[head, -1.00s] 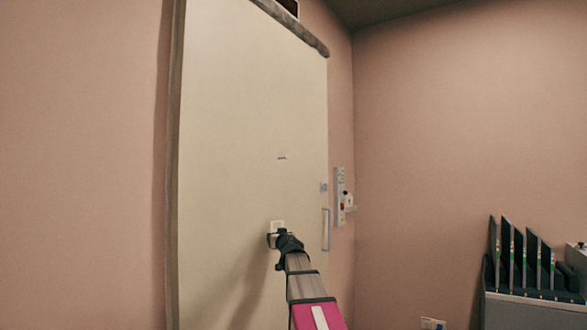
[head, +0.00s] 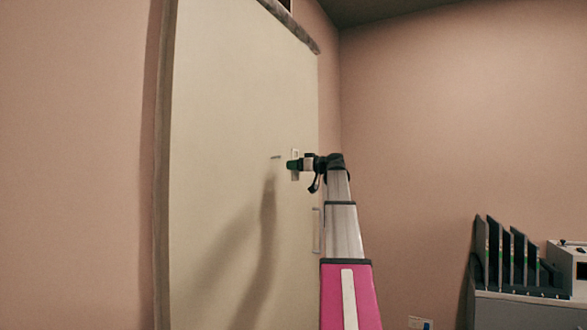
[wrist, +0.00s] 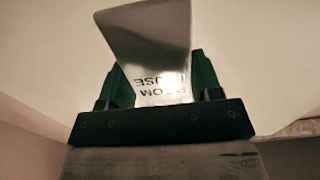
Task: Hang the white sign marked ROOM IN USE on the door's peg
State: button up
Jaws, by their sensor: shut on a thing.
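The white sign (wrist: 153,45) is between the two green fingers of my gripper (wrist: 163,84) in the wrist view. Part of its lettering, "OM" and "USE", shows upside down, and the fingers hide the rest. In the head view my gripper (head: 293,165) is raised in front of the door (head: 225,110), with the sign (head: 295,152) seen nearly edge-on. The peg (head: 275,157) shows as a small grey mark on the door, just left of my gripper. A gap shows between the sign and the peg in the picture; the depth between them is hard to tell.
The door handle (head: 317,230) is below my gripper, partly beside my arm. A dark rack of upright panels (head: 510,258) stands on a grey cabinet (head: 520,312) at the lower right. The door face left of the peg is clear.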

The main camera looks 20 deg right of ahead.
jog(key=shift+f+x, duration=0.2)
jog(key=shift+x, duration=1.8)
jog(key=shift+f+x, duration=0.2)
jog(key=shift+x, duration=1.85)
jog(key=shift+w+a+f, duration=0.35)
jog(key=shift+w, duration=0.1)
jog(key=o, duration=1)
send_near(271, 170)
jog(key=v, duration=0.3)
jog(key=shift+s+d, duration=0.1)
jog(key=shift+d, duration=0.1)
